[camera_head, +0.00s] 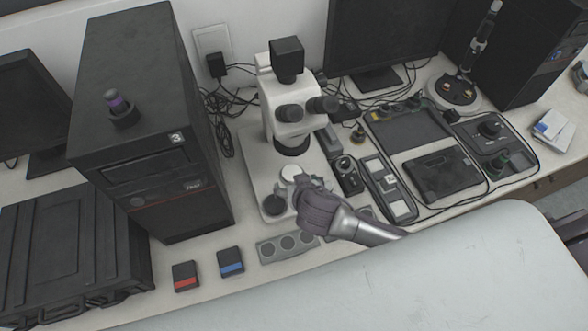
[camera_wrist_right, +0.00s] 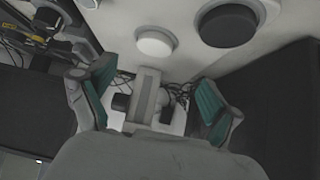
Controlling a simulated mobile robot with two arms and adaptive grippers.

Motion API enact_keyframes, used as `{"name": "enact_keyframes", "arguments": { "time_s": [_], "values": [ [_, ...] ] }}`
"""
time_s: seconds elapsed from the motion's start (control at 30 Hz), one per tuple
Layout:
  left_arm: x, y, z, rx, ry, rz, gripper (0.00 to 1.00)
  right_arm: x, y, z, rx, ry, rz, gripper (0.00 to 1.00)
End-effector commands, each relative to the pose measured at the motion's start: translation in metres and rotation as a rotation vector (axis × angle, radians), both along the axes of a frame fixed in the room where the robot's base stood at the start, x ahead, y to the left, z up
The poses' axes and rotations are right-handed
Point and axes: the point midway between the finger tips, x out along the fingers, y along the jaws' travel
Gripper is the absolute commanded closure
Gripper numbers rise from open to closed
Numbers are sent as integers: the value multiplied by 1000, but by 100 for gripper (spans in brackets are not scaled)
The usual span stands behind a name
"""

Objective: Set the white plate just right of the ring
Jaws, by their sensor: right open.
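A round white plate (camera_head: 291,172) lies on the pale base of the microscope (camera_head: 252,180), just left of my right gripper (camera_head: 303,187). In the right wrist view the white plate (camera_wrist_right: 155,42) sits within a grey round rim, ahead of my right gripper's fingers (camera_wrist_right: 158,72). The fingers are spread with teal pads, and nothing is between them. A larger black disc (camera_head: 275,204) lies nearer the front of the base; it also shows in the right wrist view (camera_wrist_right: 228,24). I cannot tell which thing is the ring. My left gripper is not in view.
A grey holder with round recesses (camera_head: 287,244) lies in front of the microscope. A red-marked box (camera_head: 186,275) and a blue-marked box (camera_head: 230,261) lie left of it. A tall black computer (camera_head: 150,110) stands left; trays of equipment (camera_head: 420,140) fill the right.

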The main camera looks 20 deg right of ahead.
Motion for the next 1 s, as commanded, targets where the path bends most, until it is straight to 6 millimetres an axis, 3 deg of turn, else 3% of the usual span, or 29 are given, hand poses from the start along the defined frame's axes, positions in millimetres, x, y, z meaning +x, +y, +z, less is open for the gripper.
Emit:
{"name": "enact_keyframes", "arguments": {
  "time_s": [0.13,0.33,0.43,0.8,1.0],
  "values": [
    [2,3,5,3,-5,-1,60,17,-1,-14,-1,-1,0,10],
    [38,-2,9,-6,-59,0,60,25,-2,-23,0,-2,0,10],
    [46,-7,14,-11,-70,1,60,29,-4,-26,-1,-1,-1,10],
    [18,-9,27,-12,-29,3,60,57,-10,-56,0,-1,0,10],
    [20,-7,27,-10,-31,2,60,60,-10,-60,1,-2,1,10]
  ]
}}
